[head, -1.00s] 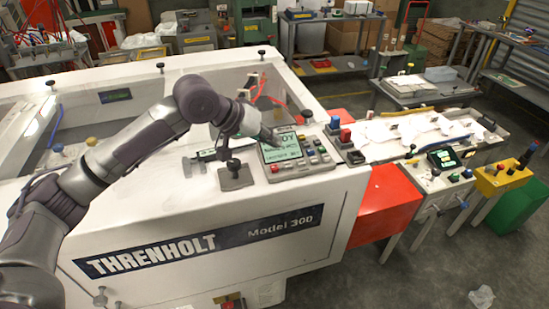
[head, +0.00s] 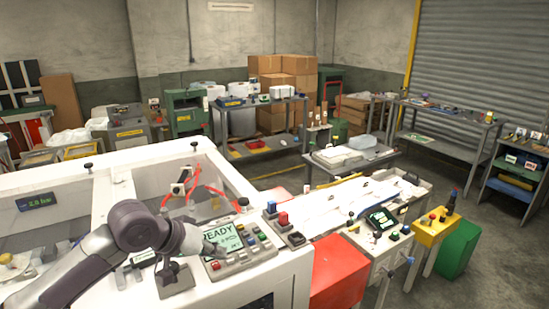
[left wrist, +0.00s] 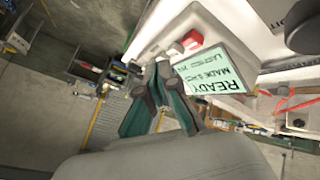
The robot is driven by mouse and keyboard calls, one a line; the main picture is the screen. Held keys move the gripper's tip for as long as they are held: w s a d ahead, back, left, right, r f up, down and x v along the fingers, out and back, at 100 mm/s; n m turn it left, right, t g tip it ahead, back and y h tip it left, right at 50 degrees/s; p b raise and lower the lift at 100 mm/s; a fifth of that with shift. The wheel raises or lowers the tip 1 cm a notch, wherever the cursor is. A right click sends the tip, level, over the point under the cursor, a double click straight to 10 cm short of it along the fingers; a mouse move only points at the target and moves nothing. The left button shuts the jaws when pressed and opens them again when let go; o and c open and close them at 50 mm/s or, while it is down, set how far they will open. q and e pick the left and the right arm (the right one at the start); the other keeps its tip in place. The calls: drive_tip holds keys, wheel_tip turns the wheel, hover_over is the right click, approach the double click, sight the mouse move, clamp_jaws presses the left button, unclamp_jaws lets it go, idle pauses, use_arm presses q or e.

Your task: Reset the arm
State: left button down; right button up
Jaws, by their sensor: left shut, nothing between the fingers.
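My left arm reaches in from the left in the head view, over the white machine (head: 100,180). My left gripper (head: 214,249) is partly hidden behind my own wrist and sits at the control panel (head: 228,270), in front of its lit screen (head: 222,236) reading READY. I cannot tell whether it touches the panel. In the left wrist view the gripper (left wrist: 158,74) is shut with nothing between its fingers, and the lit screen (left wrist: 215,72) is beside the fingertips. My right gripper does not show.
A joystick (head: 172,270) stands left of the panel. Red and blue buttons (head: 283,217) rise to its right. A tray of white film (head: 340,200) and a yellow control box (head: 437,228) lie further right. Benches and cardboard boxes (head: 285,75) stand behind, with open floor between.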

use_arm(q)
drive_tip(key=s+d+f+m+y, duration=0.1)
drive_tip(key=s+d+f+m, duration=0.3)
drive_tip(key=s+f, duration=1)
drive_tip(key=s+a+f+n+g+y, duration=0.1)
drive_tip(key=s+a+f+y, duration=0.25)
drive_tip(key=s, duration=0.55)
drive_tip(key=s+a+f+n+g+y, duration=0.2)
drive_tip(key=s+a+f, duration=0.25)
drive_tip(key=s, duration=0.35)
wheel_tip(320, 180, down, 35)
drive_tip(key=s+g+b, duration=0.1)
drive_tip(key=s+b, duration=0.1)
drive_tip(key=b, duration=0.6)
drive_tip(key=s+a+f+b, duration=0.1)
drive_tip(key=s+f+b, duration=0.2)
drive_tip(key=s+f, duration=0.5)
drive_tip(key=s+a+f+g+b, duration=0.1)
drive_tip(key=s+a+f+b, duration=0.1)
drive_tip(key=s+f, duration=0.6)
wheel_tip(320, 180, down, 5)
drive_tip(key=shift+a+f+m+b, duration=0.1)
drive_tip(key=shift+a+m+b, duration=0.2)
drive_tip(key=shift+b, duration=0.3)
